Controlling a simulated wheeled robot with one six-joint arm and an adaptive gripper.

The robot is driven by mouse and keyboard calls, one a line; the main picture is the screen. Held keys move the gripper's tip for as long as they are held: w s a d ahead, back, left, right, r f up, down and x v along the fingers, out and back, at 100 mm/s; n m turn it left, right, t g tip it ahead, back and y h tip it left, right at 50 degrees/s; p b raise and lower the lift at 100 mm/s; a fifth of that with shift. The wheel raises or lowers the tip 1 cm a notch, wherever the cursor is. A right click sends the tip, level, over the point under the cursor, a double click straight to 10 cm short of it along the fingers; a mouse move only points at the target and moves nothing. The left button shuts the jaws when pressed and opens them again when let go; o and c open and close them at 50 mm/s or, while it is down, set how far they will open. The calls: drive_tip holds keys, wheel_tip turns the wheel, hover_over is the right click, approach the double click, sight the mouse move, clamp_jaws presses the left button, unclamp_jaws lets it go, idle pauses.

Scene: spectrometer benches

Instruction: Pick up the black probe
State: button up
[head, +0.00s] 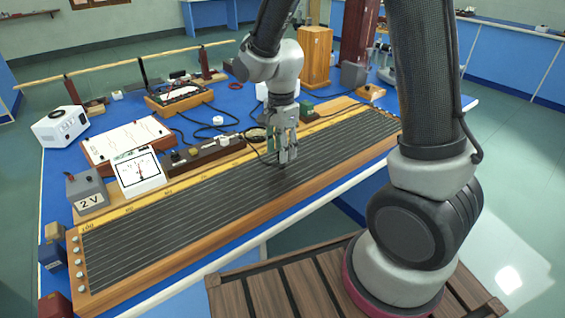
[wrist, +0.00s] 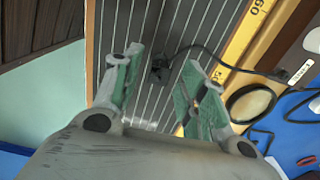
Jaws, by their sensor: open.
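The black probe (wrist: 159,70) is a small dark piece with a black cable, resting on the dark wired board (head: 235,180). In the wrist view it lies beyond the fingertips, roughly midway between them. My gripper (wrist: 160,75) is open, with green-padded fingers either side of the probe in the picture and nothing held. In the head view my gripper (head: 288,158) points down above the board, right of its middle. There the probe is hidden or too small to tell from the gripper.
A yellow scale (head: 150,203) runs along the board. A white meter (head: 139,172), a 2 V box (head: 88,192), a white device (head: 61,127) and a wooden block (head: 316,56) stand on the blue bench. A round black ring (wrist: 250,103) lies beside the board. The board's left part is clear.

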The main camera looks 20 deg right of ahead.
drive_tip(key=shift+f, duration=1.5)
clamp_jaws()
drive_tip(key=shift+r, duration=0.15)
